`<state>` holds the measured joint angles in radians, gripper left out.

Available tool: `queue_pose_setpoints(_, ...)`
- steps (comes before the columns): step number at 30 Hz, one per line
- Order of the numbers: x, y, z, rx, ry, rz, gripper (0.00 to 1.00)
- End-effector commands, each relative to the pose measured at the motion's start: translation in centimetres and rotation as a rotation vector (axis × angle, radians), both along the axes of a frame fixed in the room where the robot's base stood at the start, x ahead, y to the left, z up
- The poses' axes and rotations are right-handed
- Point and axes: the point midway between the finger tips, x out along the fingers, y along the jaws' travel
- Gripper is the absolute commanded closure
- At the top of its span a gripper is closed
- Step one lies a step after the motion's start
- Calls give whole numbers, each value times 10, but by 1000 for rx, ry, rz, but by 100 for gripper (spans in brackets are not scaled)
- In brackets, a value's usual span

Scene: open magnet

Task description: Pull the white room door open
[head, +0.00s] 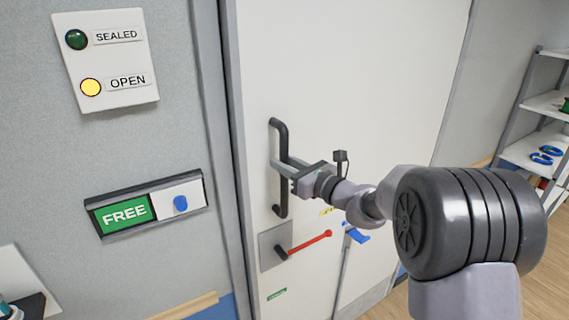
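The white room door (345,70) fills the middle of the head view and looks shut against its frame. A dark vertical pull handle (279,135) is on its left side. My gripper (280,168) is at the middle of this handle, with its fingers reaching to the bar. I cannot tell whether the fingers are closed on the bar or only around it. Below the handle is a plate (268,236) with a red lever (310,242) pointing right and slightly up.
On the left wall, a panel (118,98) has a lit yellow OPEN lamp (91,87) and a dark green SEALED lamp (76,39). Below it is a FREE sign (124,213) with a blue knob (180,203). Shelves (540,104) stand at the right. Bare wooden floor (545,285) shows at lower right.

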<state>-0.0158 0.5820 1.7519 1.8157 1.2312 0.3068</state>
Motion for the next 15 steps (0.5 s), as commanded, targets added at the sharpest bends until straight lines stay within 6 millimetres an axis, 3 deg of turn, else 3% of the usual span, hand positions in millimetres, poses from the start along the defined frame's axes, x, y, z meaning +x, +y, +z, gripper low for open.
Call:
queue_pose_setpoints(1, 0, 0, 0, 0, 0, 0, 86)
queue_pose_setpoints(3, 0, 0, 0, 0, 0, 0, 100)
queue_pose_setpoints(15, 0, 0, 0, 0, 0, 0, 100)
